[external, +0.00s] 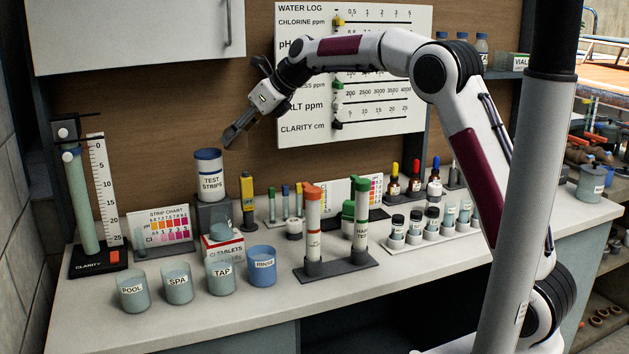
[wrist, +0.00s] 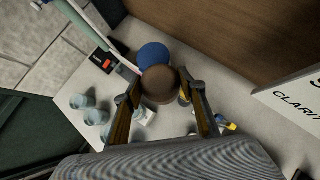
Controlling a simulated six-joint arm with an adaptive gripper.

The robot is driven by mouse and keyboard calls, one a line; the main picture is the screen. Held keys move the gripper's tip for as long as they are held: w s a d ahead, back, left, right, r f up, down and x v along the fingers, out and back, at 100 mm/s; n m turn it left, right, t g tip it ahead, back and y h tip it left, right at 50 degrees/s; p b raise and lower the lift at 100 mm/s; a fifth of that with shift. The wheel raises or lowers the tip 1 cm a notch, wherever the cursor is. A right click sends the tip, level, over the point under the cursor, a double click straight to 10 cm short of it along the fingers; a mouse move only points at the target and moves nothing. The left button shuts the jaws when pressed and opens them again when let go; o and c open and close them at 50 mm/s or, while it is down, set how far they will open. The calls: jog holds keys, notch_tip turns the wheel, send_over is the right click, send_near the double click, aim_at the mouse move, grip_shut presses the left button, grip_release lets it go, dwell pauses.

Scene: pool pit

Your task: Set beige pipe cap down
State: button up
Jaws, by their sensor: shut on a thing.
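My gripper (external: 236,132) is in the air above and slightly right of the test strips jar (external: 209,178), pointing down and left. In the wrist view its two fingers (wrist: 161,88) are shut on a round brown-beige pipe cap (wrist: 160,84), one finger on each side. The cap is held near the fingertips and partly covers the jar's blue lid (wrist: 153,55) in that view. I cannot make out the cap clearly in the external view.
The jar stands on a grey block. Pool, spa, tap and rinse cups (external: 178,287) line the front left. A clarity tube stand (external: 97,260) is at far left, and a two-tube rack (external: 336,266) is in the middle. Bare counter (external: 230,322) lies along the front.

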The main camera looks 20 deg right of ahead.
jog(key=s+d+f+m+t+h, duration=0.1)
jog(key=d+f, duration=0.4)
jog(key=d, duration=0.5)
jog(key=s+d+f+m+t+h, duration=0.1)
jog(key=s+d+f+m+h, duration=0.2)
jog(key=d, duration=0.8)
jog(key=s+d+f+m+h, duration=0.2)
jog(key=d+f+m, duration=0.3)
jog(key=d+f, duration=0.3)
jog(key=d, duration=0.2)
jog(key=shift+d+t, duration=0.3)
jog(key=shift+t, duration=0.1)
jog(key=shift+f, duration=0.1)
jog(key=shift+s, duration=0.1)
dwell(1.6)
